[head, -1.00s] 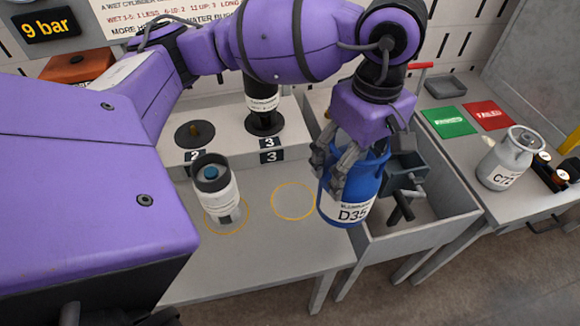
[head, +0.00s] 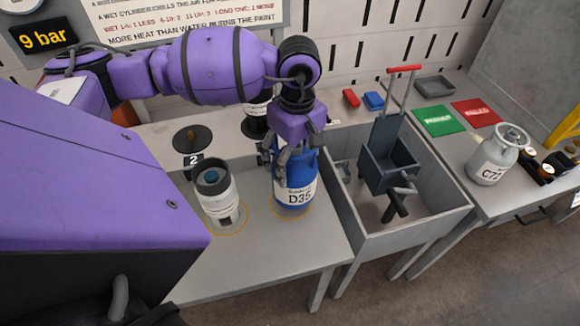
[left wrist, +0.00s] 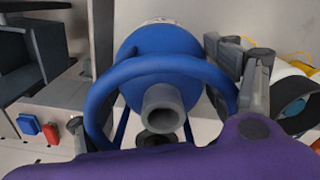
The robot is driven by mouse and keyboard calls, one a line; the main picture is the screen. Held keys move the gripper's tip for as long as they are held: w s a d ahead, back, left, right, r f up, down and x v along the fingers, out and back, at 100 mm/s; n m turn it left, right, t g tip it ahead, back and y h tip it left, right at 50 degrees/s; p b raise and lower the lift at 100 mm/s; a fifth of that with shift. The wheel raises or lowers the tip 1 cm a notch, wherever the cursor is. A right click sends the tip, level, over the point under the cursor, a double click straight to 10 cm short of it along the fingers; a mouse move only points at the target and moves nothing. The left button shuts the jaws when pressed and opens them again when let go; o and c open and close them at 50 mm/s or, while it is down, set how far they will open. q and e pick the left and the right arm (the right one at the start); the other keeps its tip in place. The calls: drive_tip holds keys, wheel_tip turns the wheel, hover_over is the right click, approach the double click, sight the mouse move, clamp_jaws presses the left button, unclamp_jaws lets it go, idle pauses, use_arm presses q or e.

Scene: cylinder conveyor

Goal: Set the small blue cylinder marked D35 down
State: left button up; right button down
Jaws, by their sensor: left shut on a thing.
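The small blue cylinder marked D35 (head: 296,190) is upright at the yellow ring (head: 280,212) on the grey table, to the right of the white cylinder (head: 217,195). Its base covers much of the ring; I cannot tell whether it touches the table. My left gripper (head: 291,153) is shut on the cylinder near its top, with fingers around the upper part. In the left wrist view the blue cylinder (left wrist: 158,68) shows from above, with its round handle and grey neck, and gripper fingers (left wrist: 240,75) beside it. My right gripper is not in view.
A grey basin (head: 440,213) holding a dark cart (head: 385,167) is just right of the table. Behind stand numbered pads (head: 193,139). The side table at right has green (head: 437,121) and red (head: 475,112) cards and a grey cylinder marked C72 (head: 497,158).

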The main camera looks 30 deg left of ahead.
use_arm(q)
drive_tip(key=f, duration=0.2)
drive_tip(key=a+f, duration=0.1)
drive_tip(key=f, duration=0.1)
drive_tip(key=shift+w, duration=0.1)
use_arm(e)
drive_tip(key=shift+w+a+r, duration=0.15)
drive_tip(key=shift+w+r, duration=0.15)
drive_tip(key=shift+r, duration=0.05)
use_arm(q)
drive_tip(key=shift+f, duration=0.2)
drive_tip(key=o, duration=1.8)
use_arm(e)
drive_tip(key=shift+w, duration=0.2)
use_arm(q)
drive_tip(key=shift+f, duration=0.1)
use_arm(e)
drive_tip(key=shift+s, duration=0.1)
